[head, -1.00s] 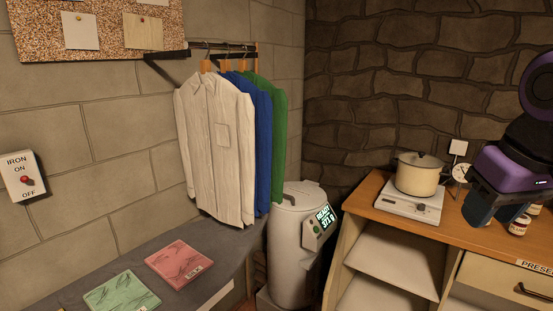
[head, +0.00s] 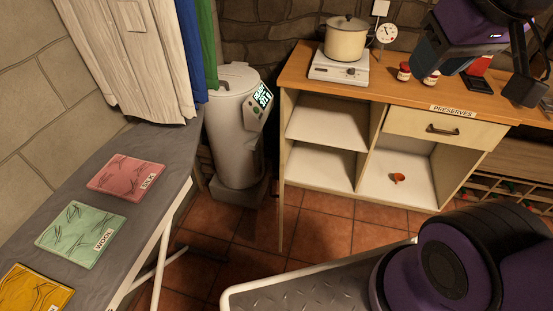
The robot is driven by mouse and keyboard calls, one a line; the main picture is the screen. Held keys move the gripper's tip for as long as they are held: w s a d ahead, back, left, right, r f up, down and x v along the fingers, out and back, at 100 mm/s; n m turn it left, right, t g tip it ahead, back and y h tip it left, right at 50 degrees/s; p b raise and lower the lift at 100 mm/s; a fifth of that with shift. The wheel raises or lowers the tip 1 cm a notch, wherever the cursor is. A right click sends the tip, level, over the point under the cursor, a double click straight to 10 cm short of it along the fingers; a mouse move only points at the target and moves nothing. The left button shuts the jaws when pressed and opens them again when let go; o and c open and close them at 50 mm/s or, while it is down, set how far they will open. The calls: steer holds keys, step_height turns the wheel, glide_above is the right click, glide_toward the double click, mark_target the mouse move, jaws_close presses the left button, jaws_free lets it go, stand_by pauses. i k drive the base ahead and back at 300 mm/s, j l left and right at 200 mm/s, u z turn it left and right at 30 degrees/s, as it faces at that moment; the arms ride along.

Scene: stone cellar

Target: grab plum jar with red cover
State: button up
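Two small jars stand on the wooden counter, just left of and below my gripper. The left jar (head: 404,71) has a red cover and a pale label. The right jar (head: 431,78) looks similar, and its top is partly hidden by my gripper. The labels are too small to read, so I cannot tell which is plum. My gripper (head: 425,62) hangs over the counter at the upper right, apart from the left jar. Its fingertips are seen from behind, so its opening is unclear.
A pot (head: 346,40) sits on a white hot plate (head: 338,70) left of the jars, with a dial (head: 386,35) behind. The counter (head: 300,75) has a drawer labelled PRESERVES (head: 444,129). A small orange-red object (head: 398,178) lies on a shelf. An ironing board (head: 60,190) stands left.

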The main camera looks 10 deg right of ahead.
mark_target(403, 74)
steer(key=j+z, duration=0.5)
steer(key=j, duration=0.75)
steer(key=i+l, duration=0.2)
steer(key=l, duration=0.2)
steer(key=i+l, duration=0.25)
steer(key=l, duration=0.15)
steer(key=i+l, duration=0.2)
steer(key=l, duration=0.2)
steer(key=i+l, duration=0.2)
steer(key=l, duration=0.2)
steer(key=i+l+u, duration=0.1)
steer(key=i+l, duration=0.15)
steer(key=l, duration=0.15)
steer(key=i+l, duration=0.2)
steer(key=l, duration=0.2)
steer(key=i+l, duration=0.2)
steer(key=l, duration=0.2)
steer(key=i+l, duration=0.2)
steer(key=l, duration=0.25)
